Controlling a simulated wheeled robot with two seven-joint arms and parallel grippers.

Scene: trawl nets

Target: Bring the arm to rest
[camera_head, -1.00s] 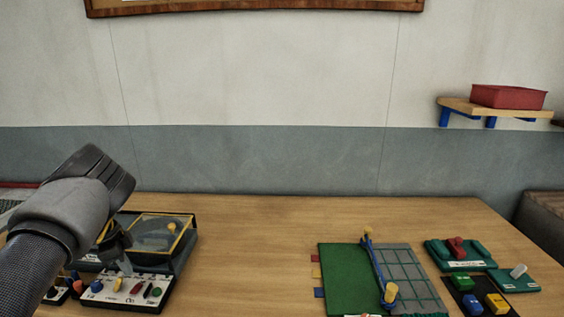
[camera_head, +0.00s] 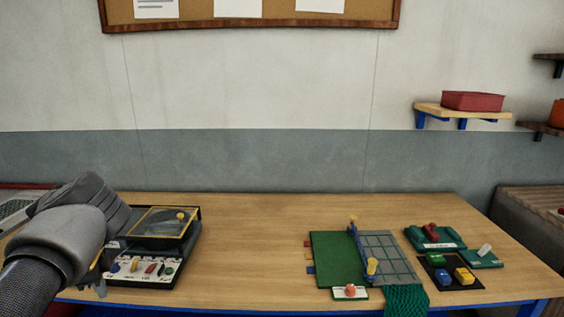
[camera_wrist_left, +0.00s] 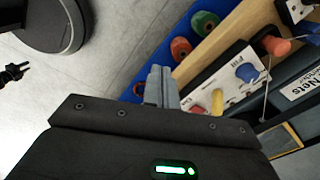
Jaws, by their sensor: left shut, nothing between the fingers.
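My left gripper (camera_head: 95,288) is low at the left of the head view, at the table's front edge and just left of the control box. Its fingers (camera_wrist_left: 162,87) are shut and empty in the left wrist view, in front of the blue table edge. They touch nothing that I can make out. A small dark forked shape (camera_wrist_left: 15,73) at the left edge of the wrist view looks like my right gripper, too small to tell its state. The right arm does not show in the head view.
The control box (camera_head: 190,262) with coloured knobs and a clear lid stands beside the left gripper. A green board (camera_head: 332,258) with netting, small trays (camera_head: 435,238) and coloured blocks are at the right. The middle of the table (camera_head: 255,245) is clear.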

